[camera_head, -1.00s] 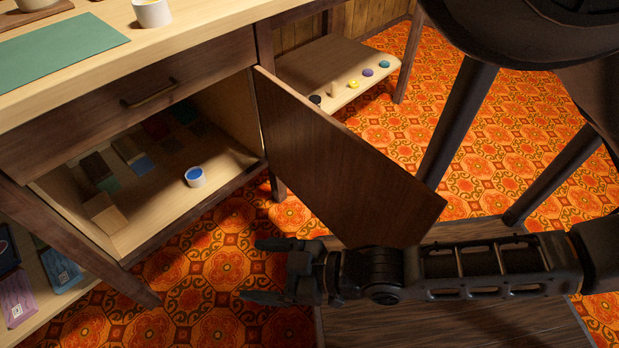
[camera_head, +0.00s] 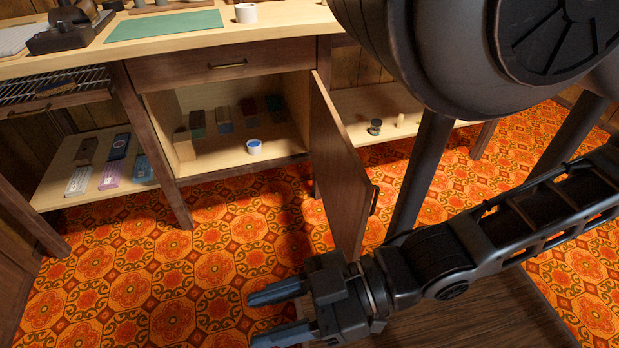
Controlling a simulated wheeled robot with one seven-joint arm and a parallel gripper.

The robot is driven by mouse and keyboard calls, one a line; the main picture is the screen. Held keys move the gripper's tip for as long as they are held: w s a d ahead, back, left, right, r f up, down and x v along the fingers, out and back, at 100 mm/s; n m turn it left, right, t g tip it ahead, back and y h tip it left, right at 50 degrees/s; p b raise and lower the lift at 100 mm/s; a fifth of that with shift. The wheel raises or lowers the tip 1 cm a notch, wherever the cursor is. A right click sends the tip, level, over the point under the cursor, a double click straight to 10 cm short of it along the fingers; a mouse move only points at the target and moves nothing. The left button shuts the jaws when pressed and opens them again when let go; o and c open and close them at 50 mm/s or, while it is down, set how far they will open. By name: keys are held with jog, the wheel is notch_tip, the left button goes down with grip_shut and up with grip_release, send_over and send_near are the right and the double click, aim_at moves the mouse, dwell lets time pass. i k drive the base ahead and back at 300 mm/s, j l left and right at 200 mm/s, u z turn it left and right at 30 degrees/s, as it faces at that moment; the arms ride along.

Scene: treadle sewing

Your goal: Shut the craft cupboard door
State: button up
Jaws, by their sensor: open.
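The craft cupboard (camera_head: 306,163) stands open under the worktop, below a closed drawer. Its dark wooden door (camera_head: 338,165) is hinged on the right and swung well out toward me, seen nearly edge-on. The door handle (camera_head: 374,200) shows on its outer, right-hand face. My gripper (camera_head: 279,314) is open and empty, its two fingers pointing left. It is low in front of the cupboard, near the bottom front corner of the door. Whether the wrist touches the door I cannot tell.
Inside the cupboard are a white cup with blue (camera_head: 254,147) and several small blocks. A low shelf at left holds several boxes (camera_head: 113,172). Another shelf at right holds a small dark item (camera_head: 375,127). The patterned floor (camera_head: 200,270) left of my gripper is clear.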

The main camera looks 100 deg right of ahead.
aim_at(346, 191)
jog(key=k+l+u, duration=0.1)
jog(key=u, duration=0.25)
jog(key=k+u, duration=0.65)
jog(key=k+l+z, duration=0.1)
jog(key=k+z, duration=0.3)
jog(key=z, duration=0.45)
jog(key=k+l+z, duration=0.1)
jog(key=z, duration=0.3)
jog(key=l+z, duration=0.15)
jog(key=z, duration=0.3)
jog(key=k+l+z, duration=0.1)
jog(key=k+l, duration=0.2)
jog(key=l, duration=0.15)
jog(key=k+l, duration=0.25)
jog(key=l, duration=0.2)
jog(key=z, duration=0.05)
